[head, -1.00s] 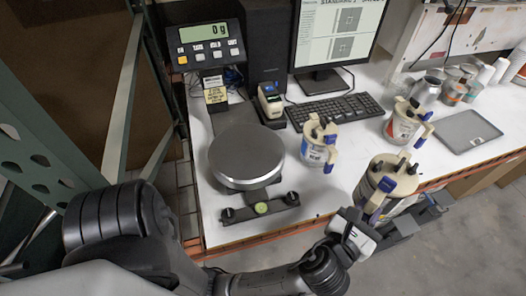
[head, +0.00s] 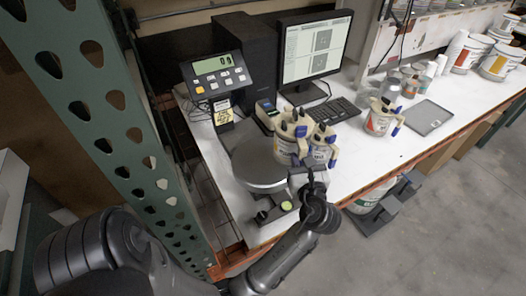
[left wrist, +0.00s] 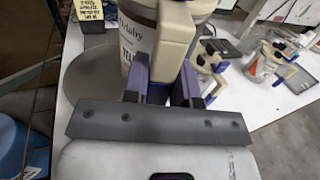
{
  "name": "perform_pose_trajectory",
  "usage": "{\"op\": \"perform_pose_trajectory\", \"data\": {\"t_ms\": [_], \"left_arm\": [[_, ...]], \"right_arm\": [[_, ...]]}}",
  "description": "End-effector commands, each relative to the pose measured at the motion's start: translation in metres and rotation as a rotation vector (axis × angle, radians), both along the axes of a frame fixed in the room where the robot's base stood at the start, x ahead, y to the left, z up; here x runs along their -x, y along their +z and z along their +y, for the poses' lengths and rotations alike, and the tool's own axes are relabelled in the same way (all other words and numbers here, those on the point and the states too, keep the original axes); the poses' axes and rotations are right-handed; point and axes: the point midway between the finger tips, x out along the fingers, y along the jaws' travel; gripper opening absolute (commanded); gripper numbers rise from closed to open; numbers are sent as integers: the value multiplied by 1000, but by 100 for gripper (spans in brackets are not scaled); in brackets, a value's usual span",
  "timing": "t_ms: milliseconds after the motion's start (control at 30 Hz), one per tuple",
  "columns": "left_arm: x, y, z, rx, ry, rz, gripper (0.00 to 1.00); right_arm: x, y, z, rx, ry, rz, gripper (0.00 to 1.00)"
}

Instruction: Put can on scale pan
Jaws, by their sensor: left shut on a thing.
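A white can with a beige lid and handle (head: 292,146) is held by my left gripper (head: 304,170). The can overlaps the right part of the round grey scale pan (head: 256,172) in the head view. I cannot tell whether its base touches the pan, and the display (head: 219,63) seems to read 0 g. In the left wrist view the can (left wrist: 129,30) is close in front, with my left gripper (left wrist: 162,88) shut on its handle. The pan (left wrist: 88,75) shows behind and left of it. My right gripper is not in view.
A third can (head: 380,120) stands farther right on the white table. A green rack post (head: 110,130) rises at left.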

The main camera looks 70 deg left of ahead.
Motion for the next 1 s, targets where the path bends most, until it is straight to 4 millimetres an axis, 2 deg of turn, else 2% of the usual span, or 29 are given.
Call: {"op": "perform_pose_trajectory", "data": {"t_ms": [33, 133, 233, 300, 500, 667, 900, 1000], "left_arm": [[5, 14, 15, 3, 75, -3, 0], [17, 22, 37, 5, 197, -4, 0], [26, 23, 51, 6, 279, -1, 0], [30, 17, 56, 5, 314, 1, 0], [33, -8, 59, 5, 337, 1, 0], [33, -18, 59, 5, 336, -1, 0], [33, -47, 59, 3, 334, 2, 0], [33, -54, 59, 4, 334, 0, 0]], "right_arm": [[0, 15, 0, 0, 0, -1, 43], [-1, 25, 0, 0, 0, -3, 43], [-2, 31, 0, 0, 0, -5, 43], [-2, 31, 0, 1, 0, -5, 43], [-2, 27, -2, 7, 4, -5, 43], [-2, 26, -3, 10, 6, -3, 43], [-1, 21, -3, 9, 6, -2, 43], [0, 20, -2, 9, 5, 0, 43]]}}
